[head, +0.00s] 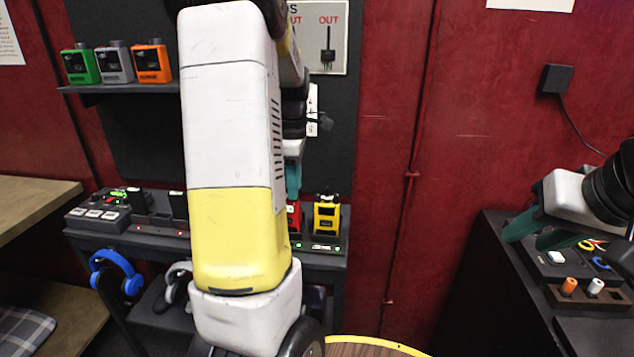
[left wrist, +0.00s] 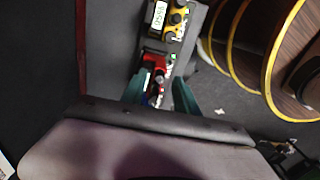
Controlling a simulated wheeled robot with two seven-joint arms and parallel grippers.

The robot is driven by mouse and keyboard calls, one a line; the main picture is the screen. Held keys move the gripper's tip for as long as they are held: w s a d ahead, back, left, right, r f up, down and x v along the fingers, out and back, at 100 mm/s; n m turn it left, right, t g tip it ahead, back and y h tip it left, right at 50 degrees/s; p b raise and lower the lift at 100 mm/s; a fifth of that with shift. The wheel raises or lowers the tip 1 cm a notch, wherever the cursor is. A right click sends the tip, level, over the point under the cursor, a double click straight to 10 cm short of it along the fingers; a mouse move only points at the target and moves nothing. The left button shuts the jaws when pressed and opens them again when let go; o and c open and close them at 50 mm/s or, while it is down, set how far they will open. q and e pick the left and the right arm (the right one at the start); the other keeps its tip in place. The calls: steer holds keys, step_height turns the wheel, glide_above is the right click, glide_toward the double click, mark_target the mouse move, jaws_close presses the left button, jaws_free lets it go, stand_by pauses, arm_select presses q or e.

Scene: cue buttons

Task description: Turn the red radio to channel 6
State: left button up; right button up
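The red radio (head: 295,216) stands on the dark shelf, mostly hidden behind my left arm in the head view. In the left wrist view the red radio (left wrist: 154,63) lies just ahead of the fingertips, roughly in line with the gap between them. My left gripper (left wrist: 159,92) is open, its two teal fingers apart. In the head view my left gripper (head: 293,180) shows only one teal finger, just above the red radio. I cannot tell whether it touches the radio. The channel reading cannot be made out. My right gripper (head: 540,232) is open and empty at the far right.
A yellow radio (head: 327,214) stands right beside the red one. Green (head: 80,65), grey (head: 114,63) and orange (head: 152,63) devices sit on the upper shelf. Blue headphones (head: 118,270) hang below left. A black cabinet with small items (head: 556,257) stands below my right gripper.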

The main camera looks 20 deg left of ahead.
arm_select(q)
steer(key=shift+f, duration=0.45)
jaws_close()
steer(key=shift+m, duration=1.4)
jaws_free()
